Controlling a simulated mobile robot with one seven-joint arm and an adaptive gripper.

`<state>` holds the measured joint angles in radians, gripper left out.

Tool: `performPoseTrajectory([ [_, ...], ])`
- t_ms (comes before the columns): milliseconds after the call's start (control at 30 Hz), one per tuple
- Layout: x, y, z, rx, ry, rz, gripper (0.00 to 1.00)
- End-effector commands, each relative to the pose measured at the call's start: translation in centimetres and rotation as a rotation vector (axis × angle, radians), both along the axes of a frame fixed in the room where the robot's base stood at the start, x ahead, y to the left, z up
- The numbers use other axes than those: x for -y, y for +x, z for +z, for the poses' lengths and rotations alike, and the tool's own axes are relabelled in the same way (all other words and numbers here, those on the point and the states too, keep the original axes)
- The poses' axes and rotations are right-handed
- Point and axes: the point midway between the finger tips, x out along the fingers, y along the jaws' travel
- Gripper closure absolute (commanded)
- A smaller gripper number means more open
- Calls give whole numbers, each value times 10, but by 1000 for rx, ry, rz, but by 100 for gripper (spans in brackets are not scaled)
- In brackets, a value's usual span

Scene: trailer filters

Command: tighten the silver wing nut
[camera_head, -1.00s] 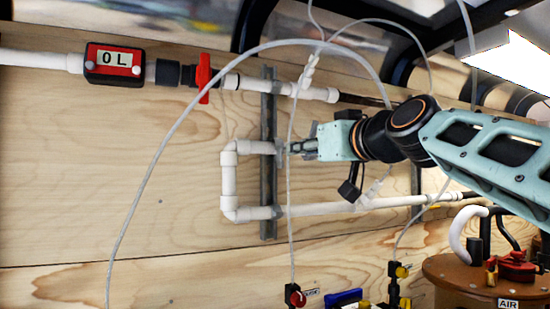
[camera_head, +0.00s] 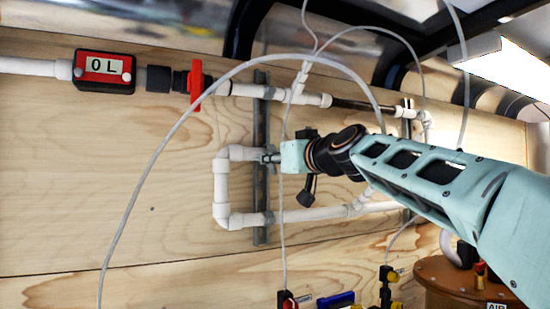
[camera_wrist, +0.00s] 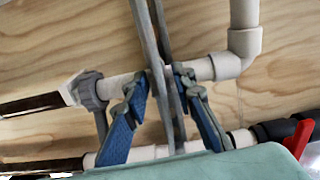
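I cannot make out the silver wing nut in either view; it may be hidden at my fingers or too small to tell. My gripper (camera_head: 271,158) is at the upright grey metal strut (camera_head: 260,190), at the height of the middle white pipe. In the wrist view, my gripper (camera_wrist: 160,80) is open. Its two blue-and-grey fingers stand on either side of the metal strut (camera_wrist: 174,118), with the white pipe (camera_wrist: 200,68) crossing behind. I cannot tell whether the fingertips touch the strut or pipe.
A red-handled valve (camera_head: 196,84) and a red meter reading "0 L" (camera_head: 104,71) sit on the upper pipe. A thin pale hose (camera_head: 150,160) loops across in front. A brown round lid (camera_head: 455,275) stands at lower right. The plywood at left is bare.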

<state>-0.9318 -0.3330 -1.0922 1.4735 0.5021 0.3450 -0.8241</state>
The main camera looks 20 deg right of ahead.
Motion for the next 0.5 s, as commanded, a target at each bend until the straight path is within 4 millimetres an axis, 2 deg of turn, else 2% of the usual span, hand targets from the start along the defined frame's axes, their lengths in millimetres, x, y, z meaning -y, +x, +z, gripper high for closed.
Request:
performPoseTrajectory([
  [300, 0, 1, 0, 0, 0, 0, 76],
  [500, 0, 1, 0, 0, 0, 0, 97],
])
